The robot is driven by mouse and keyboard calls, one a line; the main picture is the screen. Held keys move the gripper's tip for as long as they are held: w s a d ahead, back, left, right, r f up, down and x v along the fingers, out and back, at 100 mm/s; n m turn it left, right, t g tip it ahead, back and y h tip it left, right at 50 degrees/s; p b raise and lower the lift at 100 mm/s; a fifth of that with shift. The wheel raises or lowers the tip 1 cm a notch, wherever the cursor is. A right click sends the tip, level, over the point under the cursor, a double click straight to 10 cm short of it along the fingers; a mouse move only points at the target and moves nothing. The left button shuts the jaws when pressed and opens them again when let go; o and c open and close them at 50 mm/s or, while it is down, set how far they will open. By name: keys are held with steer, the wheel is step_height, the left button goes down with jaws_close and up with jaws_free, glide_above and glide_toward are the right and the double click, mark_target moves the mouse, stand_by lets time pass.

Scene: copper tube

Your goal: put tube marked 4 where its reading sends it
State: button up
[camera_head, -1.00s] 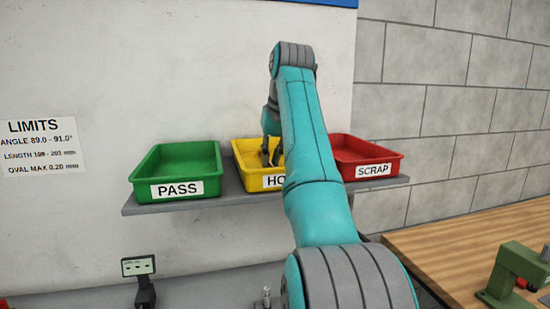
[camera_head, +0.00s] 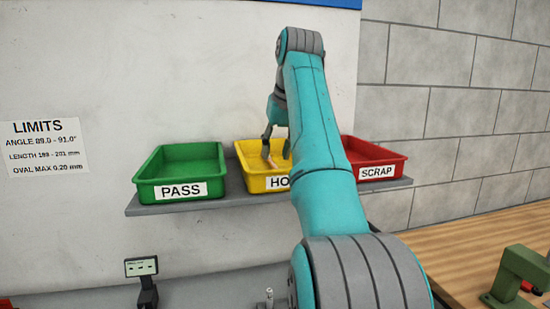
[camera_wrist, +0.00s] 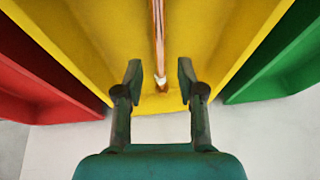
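A copper tube (camera_wrist: 158,45) lies in the yellow HOLD bin (camera_wrist: 95,45), its near end just ahead of my fingertips in the wrist view. In the head view a bit of the tube (camera_head: 270,160) shows inside the yellow bin (camera_head: 258,184). No number can be read on it. My gripper (camera_wrist: 160,85) is open over the bin, with clear space between its two fingers, and the tube is apart from them. It also shows in the head view (camera_head: 276,152). My arm hides part of the yellow bin and its label.
The green PASS bin (camera_head: 180,172) stands left on the grey shelf (camera_head: 165,208), the red SCRAP bin (camera_head: 375,160) right. A LIMITS sheet (camera_head: 44,148) hangs on the wall. A small readout device (camera_head: 142,268) stands below. A wooden bench (camera_head: 470,250) is at the right.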

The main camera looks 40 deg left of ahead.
steer(key=v, duration=0.9)
steer(key=shift+r, duration=0.15)
steer(key=shift+d, duration=0.15)
